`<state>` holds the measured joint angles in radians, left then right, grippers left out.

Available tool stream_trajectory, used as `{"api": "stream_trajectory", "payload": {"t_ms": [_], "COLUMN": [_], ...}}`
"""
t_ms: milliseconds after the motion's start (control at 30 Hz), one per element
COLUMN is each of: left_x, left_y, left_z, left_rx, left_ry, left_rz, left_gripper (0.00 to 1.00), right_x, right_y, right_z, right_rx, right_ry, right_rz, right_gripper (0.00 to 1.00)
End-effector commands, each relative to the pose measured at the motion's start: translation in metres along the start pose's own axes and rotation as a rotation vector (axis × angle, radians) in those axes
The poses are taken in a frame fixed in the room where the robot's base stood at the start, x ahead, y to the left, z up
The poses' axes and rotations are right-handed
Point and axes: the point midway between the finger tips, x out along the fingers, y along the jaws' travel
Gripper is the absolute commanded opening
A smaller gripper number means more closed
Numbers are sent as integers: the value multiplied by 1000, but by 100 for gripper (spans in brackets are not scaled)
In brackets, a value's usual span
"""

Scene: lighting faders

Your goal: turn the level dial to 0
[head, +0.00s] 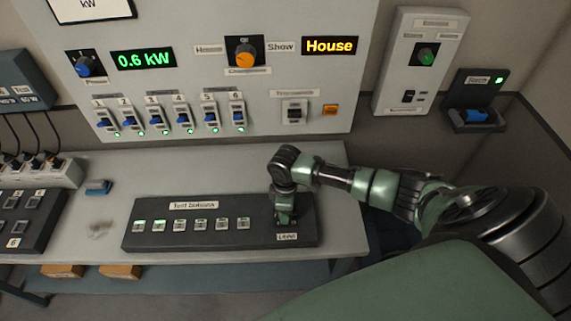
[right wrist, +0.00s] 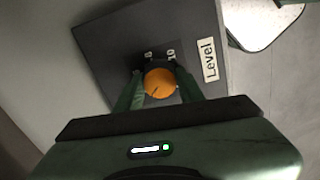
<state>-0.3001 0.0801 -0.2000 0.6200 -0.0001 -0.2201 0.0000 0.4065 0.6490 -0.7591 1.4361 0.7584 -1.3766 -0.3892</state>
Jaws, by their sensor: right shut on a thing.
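The level dial (right wrist: 160,83) is an orange round knob with a dark pointer line, on the dark box (right wrist: 105,42) with the "Level" label (right wrist: 209,60). My right gripper (right wrist: 158,90) is shut on the dial, one finger on each side. In the head view my right gripper (head: 285,215) reaches down at the right end of the box and hides the dial. My left gripper is not in view.
The test button box (head: 165,210) carries a row of buttons left of my gripper. A wall panel (head: 205,30) behind holds several blue switches, a blue knob (head: 85,66) and an orange knob (head: 244,52). A small blue object (head: 98,187) lies on the grey table.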

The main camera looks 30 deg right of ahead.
Motion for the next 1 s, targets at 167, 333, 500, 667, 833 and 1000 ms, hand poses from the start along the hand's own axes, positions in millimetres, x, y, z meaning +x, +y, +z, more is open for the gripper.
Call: {"api": "stream_trajectory", "payload": {"t_ms": [167, 333, 500, 667, 833, 1000], "left_x": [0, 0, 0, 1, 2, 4], "left_y": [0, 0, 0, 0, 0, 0], "left_z": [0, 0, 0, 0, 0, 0], "left_rx": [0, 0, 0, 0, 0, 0], "left_ry": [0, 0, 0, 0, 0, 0], "left_rz": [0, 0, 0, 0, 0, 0], "left_gripper": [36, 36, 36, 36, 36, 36], "right_x": [1, 1, 1, 1, 1, 1], "right_y": [0, 0, 0, 0, 0, 0], "right_z": [1, 2, 1, 2, 1, 2], "right_rx": [-166, -329, -490, -641, -803, -965], "right_ry": [-3, -4, -3, -4, -3, -4], "right_rz": [-2, -2, -2, -2, -2, -2], "right_gripper": [0, 0, 0, 0, 0, 0]}}
